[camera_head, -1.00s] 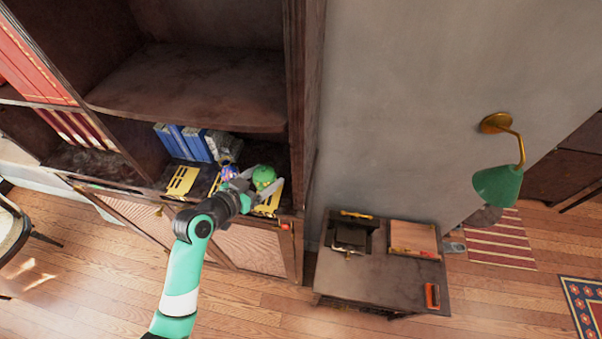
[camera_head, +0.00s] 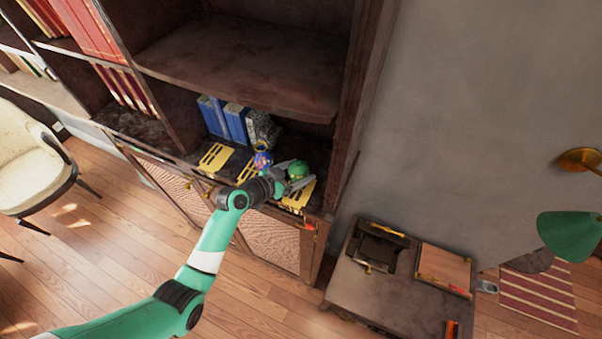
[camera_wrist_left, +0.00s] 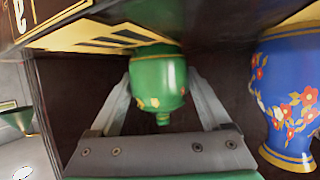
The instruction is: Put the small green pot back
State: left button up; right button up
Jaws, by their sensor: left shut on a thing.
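The small green pot (camera_head: 298,170) is between the fingers of my left gripper (camera_head: 291,172), at the right end of the low shelf. In the left wrist view the green pot (camera_wrist_left: 158,82) appears upside down, with a finger on each side; my left gripper (camera_wrist_left: 160,76) is shut on it. Its base is close to a yellow slatted stand (camera_wrist_left: 95,34), which in the head view (camera_head: 297,197) lies under it; whether they touch I cannot tell. My right gripper is not in view.
A blue pot with red flowers (camera_wrist_left: 292,95) is close beside the green one and also shows in the head view (camera_head: 262,160). Blue books (camera_head: 225,120) stand behind. Another yellow stand (camera_head: 214,157) lies left. The cabinet's side wall (camera_head: 350,130) is close on the right.

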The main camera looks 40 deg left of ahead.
aim_at(291, 174)
pick_arm(q)
jog(key=shift+f, duration=0.1)
jog(key=o, duration=1.4)
jog(key=shift+r, duration=0.25)
jog(key=v, duration=0.5)
jog(key=shift+s, duration=0.25)
jog(key=p+v, duration=0.4)
jog(key=v, duration=0.1)
jog(key=shift+s+r, duration=0.15)
jog(key=shift+r, duration=0.2)
jog(key=shift+s+f, duration=0.1)
jog(key=shift+s, duration=0.4)
